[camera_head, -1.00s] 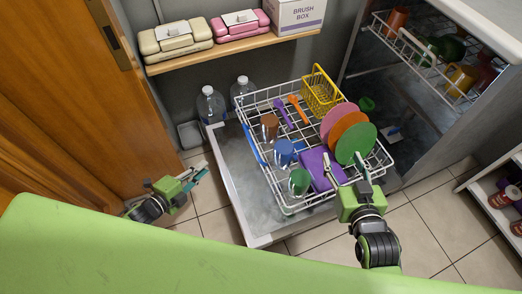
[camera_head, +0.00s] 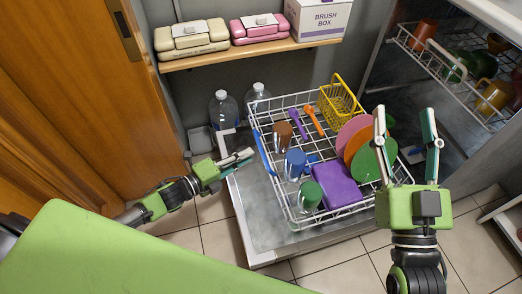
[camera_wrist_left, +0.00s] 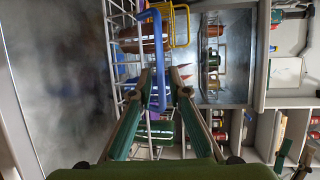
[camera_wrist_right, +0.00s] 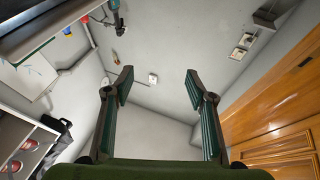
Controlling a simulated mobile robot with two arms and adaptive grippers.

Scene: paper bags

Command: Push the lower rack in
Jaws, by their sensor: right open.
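The lower rack (camera_head: 287,212) is a white wire basket, pulled out over the open dishwasher door (camera_head: 258,228). It holds plates, cups and a purple block. A blue handle (camera_head: 263,153) stands on its left side. My left gripper (camera_head: 248,156) is beside the rack's left side, close to the blue handle. In the left wrist view the handle (camera_wrist_left: 161,30) passes in line between my narrowed fingertips; whether they touch it is unclear. My right gripper (camera_head: 406,112) is open and empty, raised at the rack's right side; its fingers (camera_wrist_right: 158,82) are well apart.
The upper rack (camera_head: 440,65) with cups is in the dishwasher at the upper right. A yellow basket (camera_head: 341,103) stands at the rack's back corner. Bottles (camera_head: 223,110) stand behind, under a shelf (camera_head: 240,50). A wooden door (camera_head: 85,110) is at left. Tiled floor (camera_head: 205,235) lies in front.

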